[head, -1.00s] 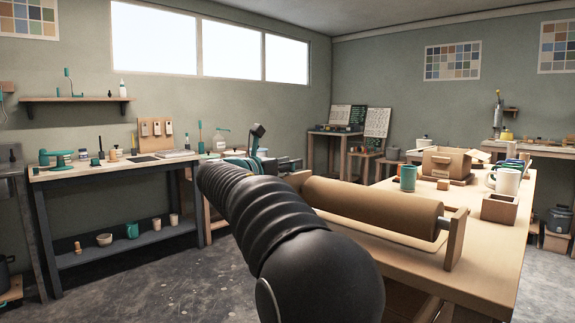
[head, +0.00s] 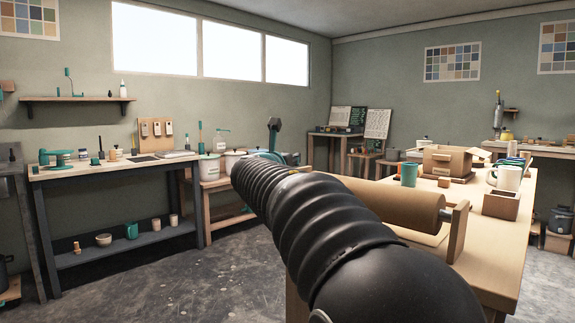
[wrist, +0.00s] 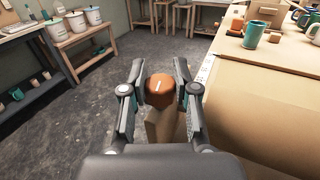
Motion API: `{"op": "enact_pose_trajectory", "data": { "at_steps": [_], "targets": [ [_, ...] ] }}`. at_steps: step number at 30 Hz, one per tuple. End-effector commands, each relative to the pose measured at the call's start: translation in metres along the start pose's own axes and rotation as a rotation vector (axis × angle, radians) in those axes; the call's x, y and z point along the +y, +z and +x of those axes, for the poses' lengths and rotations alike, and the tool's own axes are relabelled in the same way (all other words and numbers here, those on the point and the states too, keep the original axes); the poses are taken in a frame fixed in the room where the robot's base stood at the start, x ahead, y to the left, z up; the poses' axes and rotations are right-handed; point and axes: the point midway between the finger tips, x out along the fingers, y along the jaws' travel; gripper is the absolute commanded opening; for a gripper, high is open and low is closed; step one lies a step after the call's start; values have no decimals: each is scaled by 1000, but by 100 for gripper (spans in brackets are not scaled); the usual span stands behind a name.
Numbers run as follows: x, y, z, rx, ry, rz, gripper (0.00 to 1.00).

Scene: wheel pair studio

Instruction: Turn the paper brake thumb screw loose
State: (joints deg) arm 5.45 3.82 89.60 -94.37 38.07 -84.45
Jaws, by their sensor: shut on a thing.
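The paper brake thumb screw (wrist: 159,90) shows in the wrist view as an orange-brown round knob with a pale line on its top. My gripper (wrist: 159,94) has a finger on each side of it and is shut on it. A wooden upright (wrist: 163,130) stands just below the knob. The brown paper roll (wrist: 260,95) lies to the right of the gripper. In the head view the roll (head: 395,205) is partly hidden behind my arm, and the screw and gripper fingers are hidden there.
The roll's wooden end bracket (head: 458,230) stands on the workbench (head: 490,265). A teal mug (head: 409,174), a white mug (head: 506,178) and a cardboard box (head: 450,160) are farther back. Open grey floor (head: 170,275) lies left of the bench.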

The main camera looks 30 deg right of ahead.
Motion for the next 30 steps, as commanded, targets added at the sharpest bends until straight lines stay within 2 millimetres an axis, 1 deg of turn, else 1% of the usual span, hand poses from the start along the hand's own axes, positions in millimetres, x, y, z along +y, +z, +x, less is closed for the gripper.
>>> {"op": "enact_pose_trajectory", "data": {
  "at_steps": [1, 6, 12, 18, 30],
  "targets": [
    [-4, -3, 0, -1, 36, 2, 0],
    [-4, -2, 1, -1, 182, 0, 0],
    [-3, -2, 1, 0, 301, -1, 0],
    [-2, -1, 1, 0, 372, 0, 0],
    [-1, 0, 1, 1, 456, 1, 0]
  ]
}}
